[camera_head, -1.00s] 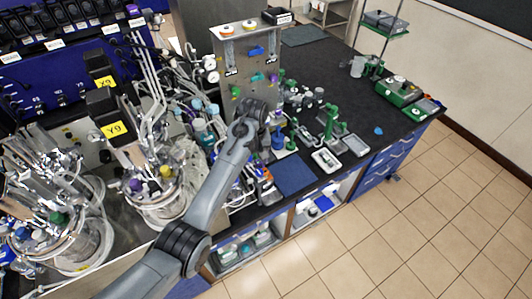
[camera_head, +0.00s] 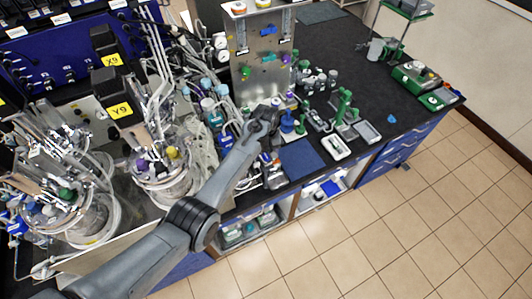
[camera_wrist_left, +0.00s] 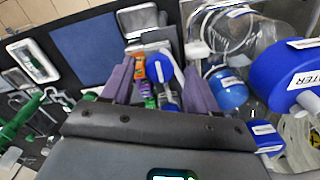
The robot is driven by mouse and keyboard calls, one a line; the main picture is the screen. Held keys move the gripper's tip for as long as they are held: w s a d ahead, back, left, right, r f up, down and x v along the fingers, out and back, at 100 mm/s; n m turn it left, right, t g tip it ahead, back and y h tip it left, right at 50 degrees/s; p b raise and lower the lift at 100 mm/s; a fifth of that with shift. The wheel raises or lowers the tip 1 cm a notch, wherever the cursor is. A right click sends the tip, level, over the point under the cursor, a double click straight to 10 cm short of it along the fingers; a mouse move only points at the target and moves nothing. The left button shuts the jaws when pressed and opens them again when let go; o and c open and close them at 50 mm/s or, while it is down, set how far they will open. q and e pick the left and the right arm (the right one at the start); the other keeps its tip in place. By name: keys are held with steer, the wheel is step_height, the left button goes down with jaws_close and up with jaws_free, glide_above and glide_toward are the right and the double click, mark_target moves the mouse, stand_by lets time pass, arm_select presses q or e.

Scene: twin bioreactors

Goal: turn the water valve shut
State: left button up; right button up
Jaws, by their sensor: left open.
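The upright metal panel (camera_head: 262,48) carries several small coloured valve handles: a blue one (camera_head: 268,31), a green one (camera_head: 246,73) and a purple one (camera_head: 286,58). Their labels are too small to read, so I cannot tell which is the water valve. My left gripper (camera_head: 266,114) is in front of and below the panel, over the bench's front part. In the left wrist view its two purple-grey fingers (camera_wrist_left: 160,80) are apart with nothing gripped. A large blue part (camera_wrist_left: 280,75) with a partly cut-off label ending in "TER" is right of them. My right gripper is out of view.
Small bottles (camera_wrist_left: 162,72) show beyond the finger gap. A blue mat (camera_head: 302,158) lies at the bench front, with trays and green stands to its right. Glass bioreactor vessels (camera_head: 165,178) with tubing crowd the left. The dark bench right of the panel is partly clear.

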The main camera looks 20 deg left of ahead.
arm_select(q)
steer(key=shift+f, duration=0.25)
steer(key=shift+c, duration=0.2)
steer(key=c, duration=1)
